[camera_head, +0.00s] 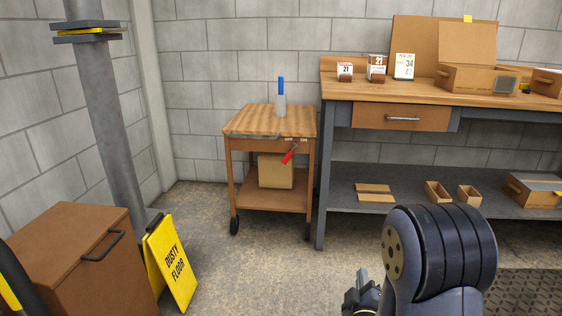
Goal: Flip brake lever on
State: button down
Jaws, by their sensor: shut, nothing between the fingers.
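The brake lever (289,156) has a red grip and sits on the front right of a small wooden cart (270,145). Its grip points down and to the left from a dark pivot. Two small pale labels are above it, too small to read surely. My gripper (362,292) is at the bottom of the view, right of centre, partly cut off by the frame edge. It is shut and empty, well apart from the cart and nearer to the camera.
A blue-topped bottle (281,98) stands on the cart, and a cardboard box (276,171) is on its lower shelf. A workbench (340,98) adjoins on the right. A yellow floor sign (172,262) and brown cabinet (80,255) stand left. Floor before the cart is clear.

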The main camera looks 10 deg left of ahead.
aim_at(289, 156)
jog(key=i+j, duration=0.55)
jog(key=i, duration=0.15)
jog(key=i+j, duration=0.5)
jog(key=i, duration=0.15)
jog(key=i+j, duration=0.55)
jog(key=i, duration=0.15)
jog(key=k+u, duration=0.05)
